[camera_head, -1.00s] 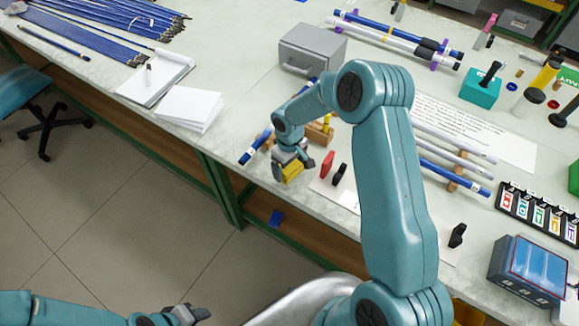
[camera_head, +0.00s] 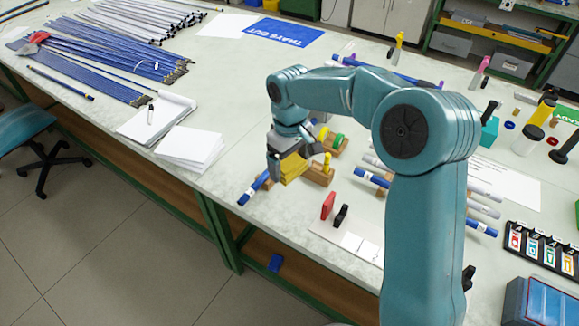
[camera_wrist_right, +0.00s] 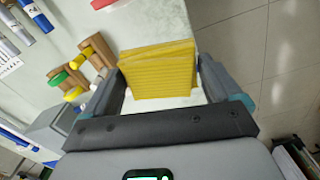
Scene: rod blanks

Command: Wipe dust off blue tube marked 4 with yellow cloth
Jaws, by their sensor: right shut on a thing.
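My right gripper (camera_head: 286,160) is shut on a folded yellow cloth (camera_head: 293,168), left of a small wooden block. In the right wrist view the cloth (camera_wrist_right: 158,72) sits between the two fingers (camera_wrist_right: 165,85). A blue tube (camera_head: 251,190) with a pale label near its front end lies close to the table's front edge, just left of the cloth. The gripper and cloth hide its farther part; I cannot tell whether the cloth touches it. The label is too small to read. Other blue tubes (camera_head: 372,177) lie to the right, partly behind my right arm. My left gripper is out of view.
Wooden blocks (camera_head: 318,174) with yellow and green pieces stand right beside the cloth. Red (camera_head: 328,205) and black (camera_head: 341,215) pieces stand nearer the front edge. White papers (camera_head: 190,148) and bundled blue rods (camera_head: 110,65) lie to the left.

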